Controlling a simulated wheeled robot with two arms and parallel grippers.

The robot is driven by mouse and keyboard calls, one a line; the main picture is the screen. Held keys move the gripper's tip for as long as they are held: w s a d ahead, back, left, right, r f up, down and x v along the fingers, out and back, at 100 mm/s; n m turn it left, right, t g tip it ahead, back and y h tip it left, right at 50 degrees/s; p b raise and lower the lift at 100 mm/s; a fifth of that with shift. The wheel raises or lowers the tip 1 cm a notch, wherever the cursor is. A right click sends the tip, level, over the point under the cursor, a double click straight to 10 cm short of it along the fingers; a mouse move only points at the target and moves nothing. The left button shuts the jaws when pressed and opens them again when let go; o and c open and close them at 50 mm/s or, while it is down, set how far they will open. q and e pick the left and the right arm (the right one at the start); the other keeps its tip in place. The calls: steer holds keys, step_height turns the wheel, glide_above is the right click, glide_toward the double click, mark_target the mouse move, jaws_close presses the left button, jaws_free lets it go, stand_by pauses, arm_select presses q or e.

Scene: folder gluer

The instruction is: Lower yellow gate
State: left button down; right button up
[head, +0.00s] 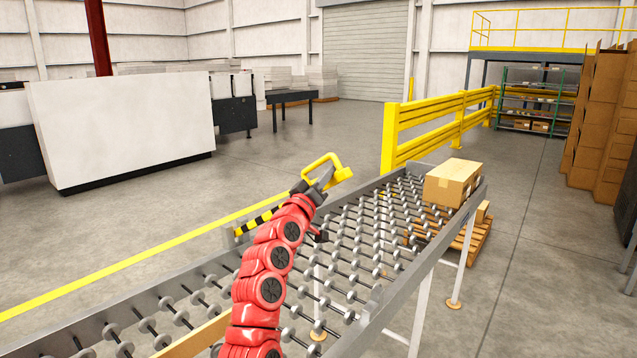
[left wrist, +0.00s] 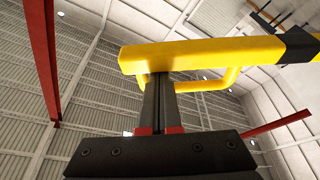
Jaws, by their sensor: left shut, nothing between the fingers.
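The yellow gate (head: 341,175) is a bar with black bands and a yellow loop handle (head: 318,160). It slants in the picture from a striped part at the conveyor's left rail up to the right, over the rollers. My left gripper (head: 318,181) is at the bar's handle end, shut and empty. In the left wrist view the yellow bar (left wrist: 200,54) crosses above my shut fingers (left wrist: 159,80), with the loop behind them. The fingertips are at the bar's lower edge; I cannot tell if they touch it. My right gripper is not in view.
A roller conveyor (head: 413,274) runs from bottom left to upper right. A cardboard box (head: 450,184) sits at its far end. A yellow guard rail (head: 432,122) stands behind. A white machine (head: 125,128) is at left. Open floor lies between.

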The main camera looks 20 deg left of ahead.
arm_select(q)
steer(key=s+d+f+b, duration=0.2)
steer(key=d+f+b, duration=0.4)
steer(key=f, duration=0.7)
steer(key=shift+s+d, duration=0.2)
steer(key=shift+f, duration=0.1)
